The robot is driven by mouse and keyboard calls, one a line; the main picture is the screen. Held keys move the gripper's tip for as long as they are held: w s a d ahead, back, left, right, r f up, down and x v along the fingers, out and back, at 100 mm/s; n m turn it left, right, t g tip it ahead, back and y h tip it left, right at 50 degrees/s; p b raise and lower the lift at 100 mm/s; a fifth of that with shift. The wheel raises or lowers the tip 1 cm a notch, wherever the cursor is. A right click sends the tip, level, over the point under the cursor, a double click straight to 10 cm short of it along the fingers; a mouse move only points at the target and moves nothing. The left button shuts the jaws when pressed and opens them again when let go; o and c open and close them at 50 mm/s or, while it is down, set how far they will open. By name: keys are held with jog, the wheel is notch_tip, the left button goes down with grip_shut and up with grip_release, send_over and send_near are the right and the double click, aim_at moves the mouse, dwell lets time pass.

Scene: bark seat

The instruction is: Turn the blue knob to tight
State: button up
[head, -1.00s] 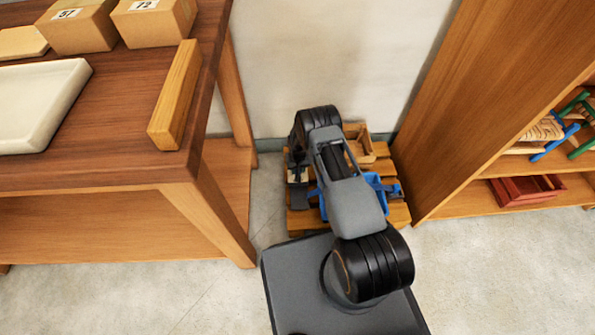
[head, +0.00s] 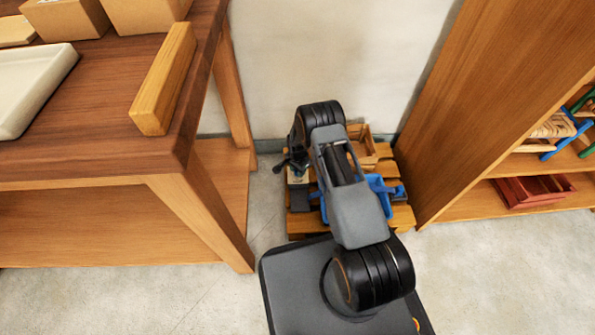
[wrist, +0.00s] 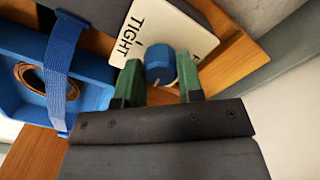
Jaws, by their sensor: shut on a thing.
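In the wrist view, the blue knob (wrist: 159,57) stands on a white label plate (wrist: 147,22). TIGHT is printed on the plate's left part. A second word at the right is mostly hidden by a finger; only its first letter shows. My gripper (wrist: 160,73) has its two green fingers on either side of the knob and is shut on it. I cannot tell clearly where the knob points. In the head view, my arm hides the knob, and a pale bit of the plate (head: 299,181) shows beside my wrist.
A blue tray (wrist: 88,92) with a blue strap (wrist: 57,75) and a round brown-rimmed opening lies left of the plate. It sits on a wooden pallet (head: 304,223) with a small wooden box. A workbench (head: 110,155) stands left, a shelf (head: 480,100) right, a wall behind.

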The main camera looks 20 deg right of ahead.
jog(key=m+b, duration=0.1)
jog(key=m, duration=0.4)
jog(key=shift+m, duration=0.3)
jog(key=m, duration=0.4)
jog(key=shift+b, duration=0.4)
jog(key=m, duration=0.5)
jog(key=shift+w, duration=0.1)
jog(key=m, duration=0.4)
jog(key=shift+b, duration=0.4)
jog(key=shift+m, duration=0.3)
jog(key=o, duration=0.9)
notch_tip(320, 180, up, 14)
jog(key=p, duration=0.6)
